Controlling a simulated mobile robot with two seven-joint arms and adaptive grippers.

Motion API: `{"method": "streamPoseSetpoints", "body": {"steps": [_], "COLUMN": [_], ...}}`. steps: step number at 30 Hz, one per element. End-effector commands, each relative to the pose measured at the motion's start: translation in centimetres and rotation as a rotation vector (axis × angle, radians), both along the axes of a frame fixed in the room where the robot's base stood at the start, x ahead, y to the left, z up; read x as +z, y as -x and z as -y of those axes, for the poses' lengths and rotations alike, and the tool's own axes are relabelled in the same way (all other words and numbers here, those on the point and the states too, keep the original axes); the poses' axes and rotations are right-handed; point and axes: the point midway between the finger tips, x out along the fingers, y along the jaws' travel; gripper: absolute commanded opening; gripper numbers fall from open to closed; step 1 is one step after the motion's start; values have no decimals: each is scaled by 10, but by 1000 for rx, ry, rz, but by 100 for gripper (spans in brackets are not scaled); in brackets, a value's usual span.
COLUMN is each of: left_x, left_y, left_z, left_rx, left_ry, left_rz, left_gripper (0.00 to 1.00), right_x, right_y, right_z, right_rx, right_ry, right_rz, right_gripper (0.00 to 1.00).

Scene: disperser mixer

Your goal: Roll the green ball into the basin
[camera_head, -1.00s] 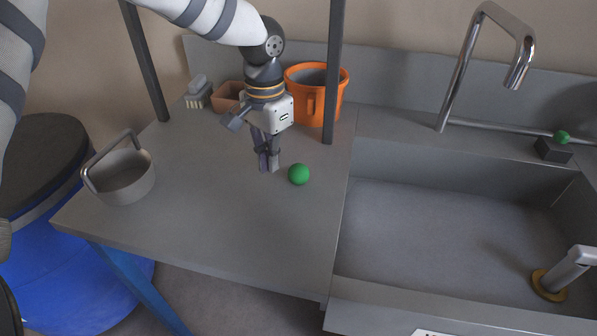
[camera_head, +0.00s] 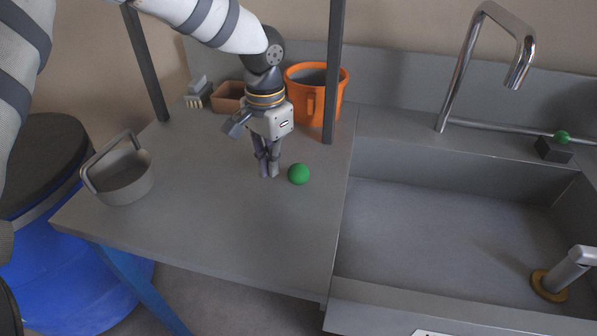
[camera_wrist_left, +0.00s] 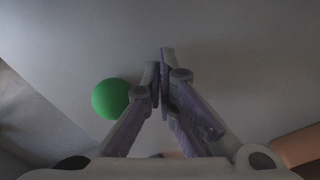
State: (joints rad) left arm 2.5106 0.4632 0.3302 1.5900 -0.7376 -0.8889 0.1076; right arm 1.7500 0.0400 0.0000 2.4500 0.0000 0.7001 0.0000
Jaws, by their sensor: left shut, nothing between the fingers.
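The green ball (camera_head: 299,174) rests on the grey worktop left of the sink. It also shows in the left wrist view (camera_wrist_left: 111,98), beside the fingers. My left gripper (camera_head: 269,175) is shut and empty, pointing down just left of the ball in the head view. A narrow gap shows between the fingertips and the ball. The grey basin (camera_head: 440,225) is the sunken sink to the right of the worktop. My right gripper is not in view.
An orange bucket (camera_head: 329,98) stands behind the ball, next to a dark upright post (camera_head: 333,70). A grey handled pot (camera_head: 124,185) stands at the worktop's left. A tall faucet (camera_head: 457,75) rises behind the basin. The front of the worktop (camera_head: 220,235) is clear.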

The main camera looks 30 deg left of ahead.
Motion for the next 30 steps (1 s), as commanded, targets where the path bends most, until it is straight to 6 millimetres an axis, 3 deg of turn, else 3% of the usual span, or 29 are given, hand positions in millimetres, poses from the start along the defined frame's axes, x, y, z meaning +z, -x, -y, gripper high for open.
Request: {"method": "streamPoseSetpoints", "body": {"steps": [8,30], "left_x": [-9,-10], "left_y": [-1,-14], "left_z": [2,58], "left_rx": [-1,-2], "left_ry": [0,-1], "left_rz": [0,0], "left_gripper": [0,0], "right_x": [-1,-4], "right_y": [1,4], "right_z": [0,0], "right_rx": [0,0], "right_ry": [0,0], "right_rz": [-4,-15], "right_gripper": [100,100]}}
